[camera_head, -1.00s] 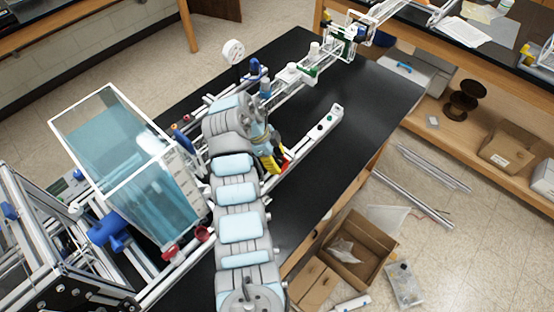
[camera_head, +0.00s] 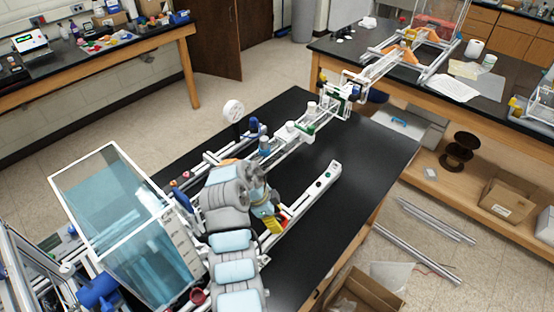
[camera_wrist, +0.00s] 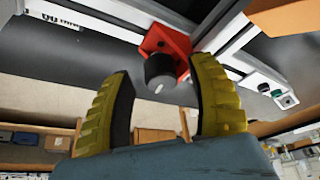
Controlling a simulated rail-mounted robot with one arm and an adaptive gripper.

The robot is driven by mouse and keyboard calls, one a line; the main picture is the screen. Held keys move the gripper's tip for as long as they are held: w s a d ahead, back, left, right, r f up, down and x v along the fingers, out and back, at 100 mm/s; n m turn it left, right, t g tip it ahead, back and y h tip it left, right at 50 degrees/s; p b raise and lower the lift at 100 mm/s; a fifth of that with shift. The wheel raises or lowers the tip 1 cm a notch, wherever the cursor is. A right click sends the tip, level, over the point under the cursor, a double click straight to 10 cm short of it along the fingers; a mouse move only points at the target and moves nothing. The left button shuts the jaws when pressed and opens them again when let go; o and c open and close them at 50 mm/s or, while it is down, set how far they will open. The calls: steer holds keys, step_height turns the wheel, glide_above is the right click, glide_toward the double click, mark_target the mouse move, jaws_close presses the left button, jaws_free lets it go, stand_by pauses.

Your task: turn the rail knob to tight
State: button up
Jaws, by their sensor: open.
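The rail knob (camera_wrist: 160,72) is dark and round with a small white mark on its end. It sits on a red bracket (camera_wrist: 166,42) attached to a pale metal rail. My gripper (camera_wrist: 160,68) is open, with its ribbed yellow fingers on the left and right of the knob and visible gaps on both sides. In the head view, my gripper (camera_head: 270,221) is low over the black bench beside a bit of red at the rail; my arm hides much of this area, and the knob itself cannot be made out there.
A white strip with a green button (camera_head: 322,184) lies right of my gripper along the rail. A clear tank of blue liquid (camera_head: 125,225) stands left of my arm. Rail-mounted fittings (camera_head: 297,130) run toward the back. The black bench top (camera_head: 345,215) is bare at right.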

steer(key=n+t, duration=0.1)
steer(key=n, duration=0.2)
steer(key=shift+r+p, duration=0.1)
steer(key=shift+p, duration=0.3)
steer(key=n+t+p, duration=0.1)
steer(key=n+p, duration=0.1)
steer(key=shift+r+p, duration=0.2)
steer(key=shift+p, duration=0.15)
steer(key=n+p, duration=0.2)
steer(key=p, duration=0.1)
steer(key=n+t+y+p, duration=0.1)
steer(key=n+p, duration=0.1)
steer(key=p, duration=0.2)
steer(key=shift+n+y, duration=0.3)
steer(key=shift+n, duration=0.1)
steer(key=n+p, duration=0.2)
steer(key=p, duration=0.1)
steer(key=shift+t+y+p, duration=0.3)
steer(key=shift+y+p, duration=0.05)
steer(key=shift+y, duration=0.05)
steer(key=shift+f+n+y+p, duration=0.1)
steer(key=shift+n+y+p, duration=0.2)
steer(key=shift+n+p, duration=0.8)
steer(key=shift+t, duration=0.3)
